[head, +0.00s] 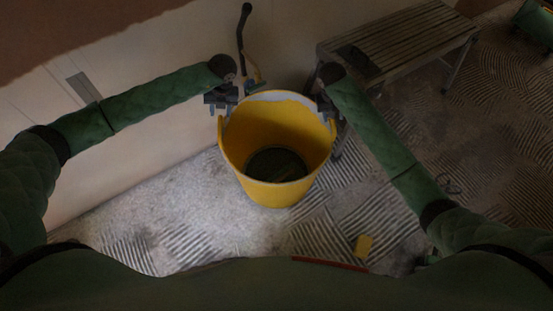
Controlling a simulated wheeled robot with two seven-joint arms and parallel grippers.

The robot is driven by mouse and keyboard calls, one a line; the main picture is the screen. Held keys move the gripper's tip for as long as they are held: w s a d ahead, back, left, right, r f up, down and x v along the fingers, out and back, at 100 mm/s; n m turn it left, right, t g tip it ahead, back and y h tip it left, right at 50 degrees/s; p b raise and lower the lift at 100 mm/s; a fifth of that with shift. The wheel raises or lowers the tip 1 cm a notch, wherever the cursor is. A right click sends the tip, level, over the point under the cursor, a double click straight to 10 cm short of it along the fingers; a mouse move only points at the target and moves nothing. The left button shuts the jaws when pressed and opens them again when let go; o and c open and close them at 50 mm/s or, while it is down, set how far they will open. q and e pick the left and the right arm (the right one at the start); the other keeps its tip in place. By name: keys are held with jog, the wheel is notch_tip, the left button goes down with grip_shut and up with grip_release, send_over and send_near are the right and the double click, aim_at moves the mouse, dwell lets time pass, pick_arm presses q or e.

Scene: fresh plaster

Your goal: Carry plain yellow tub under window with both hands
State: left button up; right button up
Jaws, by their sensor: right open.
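The plain yellow tub (240,163) stands upright in the middle of the head view, near the wall. Its mouth faces me, and its inside is dark at the bottom. My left gripper (222,104) is at the tub's left rim; its fingers are too small and dark to tell open from shut. My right gripper (325,106) is open at the right rim, and I cannot tell whether it touches the tub. I do not see a window in this view.
A slatted bench (400,38) stands behind and right of the tub, close to my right arm. A dark hooked handle (242,35) rises behind my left gripper. Floor at left front is clear.

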aim_at(220, 122)
pick_arm(q)
jog(key=shift+a+f, duration=0.25)
jog(key=shift+f, duration=1)
jog(key=shift+a+f, duration=0.25)
jog(key=shift+f, duration=1.05)
jog(key=shift+a+f, duration=0.25)
jog(key=shift+f, duration=1)
pick_arm(e)
jog(key=shift+d+f, duration=0.25)
jog(key=shift+f, duration=1.05)
jog(key=shift+d+f, duration=0.25)
jog(key=shift+f, duration=1)
jog(key=shift+d+f, duration=0.25)
jog(key=shift+f, duration=1.05)
pick_arm(q)
jog(key=shift+c, duration=0.5)
pick_arm(e)
jog(key=shift+c, duration=0.4)
pick_arm(q)
grip_shut()
pick_arm(e)
grip_shut()
pick_arm(q)
jog(key=shift+r, duration=0.1)
pick_arm(e)
jog(key=shift+w+r, duration=0.1)
jog(key=shift+r, duration=0.05)
